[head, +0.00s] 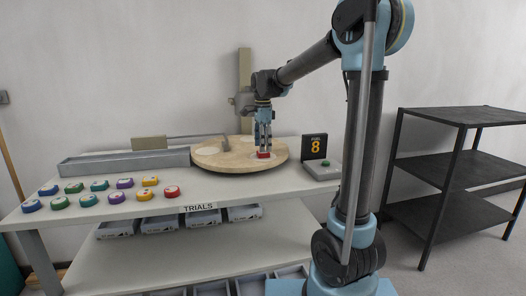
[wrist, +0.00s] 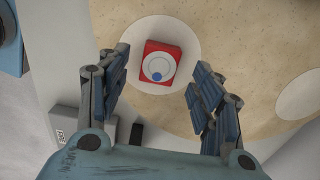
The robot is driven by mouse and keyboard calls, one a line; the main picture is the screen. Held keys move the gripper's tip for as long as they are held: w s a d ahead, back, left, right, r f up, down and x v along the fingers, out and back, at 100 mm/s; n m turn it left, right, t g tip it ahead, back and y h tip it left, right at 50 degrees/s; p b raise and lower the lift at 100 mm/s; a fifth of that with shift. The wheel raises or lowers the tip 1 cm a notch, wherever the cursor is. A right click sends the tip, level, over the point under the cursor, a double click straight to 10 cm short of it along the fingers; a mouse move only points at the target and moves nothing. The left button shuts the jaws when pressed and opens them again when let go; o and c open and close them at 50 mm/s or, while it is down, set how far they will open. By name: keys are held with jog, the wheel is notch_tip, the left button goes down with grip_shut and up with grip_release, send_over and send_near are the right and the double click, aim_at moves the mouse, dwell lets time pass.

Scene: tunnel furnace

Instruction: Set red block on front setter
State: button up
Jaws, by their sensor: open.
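The red block (wrist: 148,64) has a white round mark with a blue dot on its top. It lies on a pale round setter (wrist: 180,38) on the round tan turntable (wrist: 240,75). In the head view the red block (head: 264,155) shows near the turntable's front edge (head: 225,163). My gripper (wrist: 158,68) is open, with a finger on either side of the block and clear space between in the wrist view. In the head view my gripper (head: 263,146) points down right over the block. Whether a finger touches the block cannot be told from the head view.
Another pale setter (wrist: 300,95) lies at the right in the wrist view. A black display reading 8 (head: 315,147) and a grey button box (head: 322,170) stand right of the turntable. Several coloured pieces (head: 100,186) and a grey trough (head: 125,162) are at the left.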

notch_tip(320, 180, up, 9)
jog(key=s+d+f+n, duration=0.2)
jog(key=s+d+n, duration=0.1)
jog(key=s+d, duration=0.4)
jog(key=s+d+f+n+t, duration=0.1)
jog(key=s+d+f+n, duration=0.5)
jog(key=s+f, duration=0.5)
jog(key=s+d+f+n+t, duration=0.1)
jog(key=s+d+f+n, duration=0.5)
jog(key=s+f, duration=0.6)
jog(key=s+d, duration=0.1)
jog(key=d, duration=0.1)
jog(key=shift+s+d+f, duration=0.3)
jog(key=shift+s+d, duration=0.05)
